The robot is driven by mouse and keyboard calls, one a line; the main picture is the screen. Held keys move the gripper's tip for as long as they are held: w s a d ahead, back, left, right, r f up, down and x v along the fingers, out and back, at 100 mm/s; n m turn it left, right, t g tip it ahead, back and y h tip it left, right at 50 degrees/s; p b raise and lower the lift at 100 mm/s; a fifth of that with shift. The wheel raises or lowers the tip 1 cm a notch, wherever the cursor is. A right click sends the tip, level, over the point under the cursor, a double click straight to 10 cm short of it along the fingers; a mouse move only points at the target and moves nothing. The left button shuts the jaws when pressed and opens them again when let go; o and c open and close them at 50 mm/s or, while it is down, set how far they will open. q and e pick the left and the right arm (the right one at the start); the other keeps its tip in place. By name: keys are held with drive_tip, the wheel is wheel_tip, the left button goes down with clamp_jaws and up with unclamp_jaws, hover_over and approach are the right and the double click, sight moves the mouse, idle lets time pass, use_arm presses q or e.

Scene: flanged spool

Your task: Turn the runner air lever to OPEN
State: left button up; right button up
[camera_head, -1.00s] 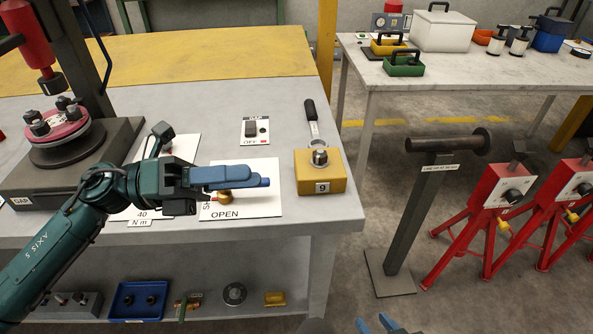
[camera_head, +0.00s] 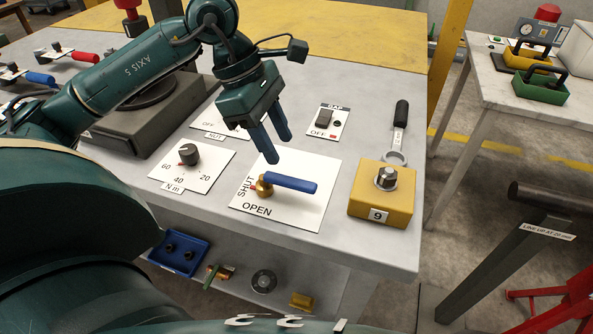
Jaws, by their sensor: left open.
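The runner air lever (camera_head: 290,183) has a blue handle on a brass valve body (camera_head: 264,189). It sits on a white plate (camera_head: 307,216) with SHUT printed along its left side and OPEN along its front. The handle points right, and a small red tip on the brass side points left towards SHUT. My left gripper (camera_head: 280,147) is above and behind the lever, its two blue fingers apart and pointing down, with nothing between them. It appears clear of the handle. My right gripper is not in view.
Left of the plate is a black torque knob (camera_head: 189,154). Behind is an OFF switch (camera_head: 324,118). The bench (camera_head: 385,253) ends just in front. A dark post stands beyond its right side.

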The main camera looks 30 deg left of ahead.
sight(298, 181)
use_arm(q)
drive_tip(key=x, duration=0.8)
drive_tip(key=shift+c, duration=0.2)
clamp_jaws()
drive_tip(key=shift+w, duration=0.1)
